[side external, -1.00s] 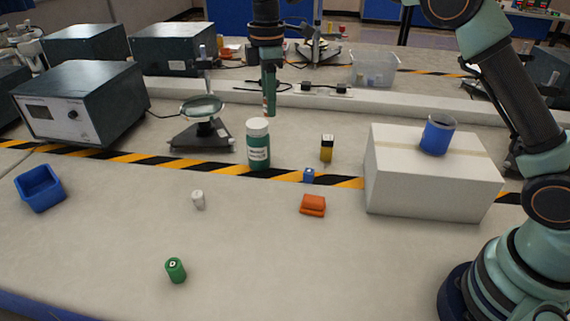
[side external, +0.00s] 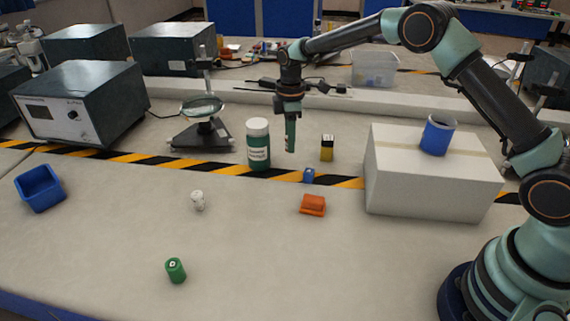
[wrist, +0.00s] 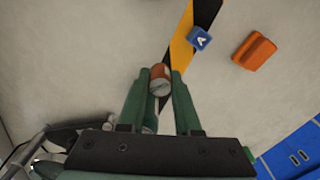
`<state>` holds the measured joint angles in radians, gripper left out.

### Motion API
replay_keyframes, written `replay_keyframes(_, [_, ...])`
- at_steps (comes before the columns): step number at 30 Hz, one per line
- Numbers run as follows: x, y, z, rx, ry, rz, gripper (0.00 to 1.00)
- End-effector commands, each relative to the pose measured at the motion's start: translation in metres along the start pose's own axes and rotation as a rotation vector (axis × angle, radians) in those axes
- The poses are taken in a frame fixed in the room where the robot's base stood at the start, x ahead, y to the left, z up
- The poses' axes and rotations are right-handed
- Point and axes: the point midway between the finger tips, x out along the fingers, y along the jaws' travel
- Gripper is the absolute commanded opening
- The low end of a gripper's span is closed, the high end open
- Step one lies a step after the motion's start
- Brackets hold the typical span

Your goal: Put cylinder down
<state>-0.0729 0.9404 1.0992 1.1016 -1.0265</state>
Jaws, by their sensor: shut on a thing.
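My gripper (side external: 290,146) is above the table, pointing down, to the right of the white-lidded green jar (side external: 258,146). In the wrist view, my gripper (wrist: 160,76) is shut on a small red-brown cylinder (wrist: 159,72) with a pale end, held between the fingertips. In the side view the cylinder is mostly hidden by the fingers. The gap between it and the table is hard to judge. Other small cylinders stand on the table: a white one (side external: 198,201) and a green one (side external: 176,270).
A blue cube (side external: 308,176), orange block (side external: 313,205) and yellow-black block (side external: 327,149) lie near the striped tape. A white box (side external: 430,187) with a blue cup (side external: 437,136) stands right. A blue bin (side external: 40,189) is left. The front table is mostly clear.

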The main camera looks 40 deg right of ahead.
Motion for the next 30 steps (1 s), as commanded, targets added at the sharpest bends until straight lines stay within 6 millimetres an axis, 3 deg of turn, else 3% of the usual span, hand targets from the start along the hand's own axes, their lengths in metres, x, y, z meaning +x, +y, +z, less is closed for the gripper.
replay_keyframes(9, [0.025, 0.000, 0.000, 0.000, 0.000, 0.000, 0.00])
replay_keyframes(16, [0.057, 0.000, 0.000, 0.000, 0.000, 0.000, 0.00])
replay_keyframes(28, [0.062, 0.000, 0.000, 0.000, 0.001, 0.001, 0.00])
replay_keyframes(29, [0.063, 0.000, 0.000, 0.000, 0.000, 0.000, 0.35])
replay_keyframes(30, [0.063, 0.000, 0.000, 0.000, 0.001, 0.001, 0.51])
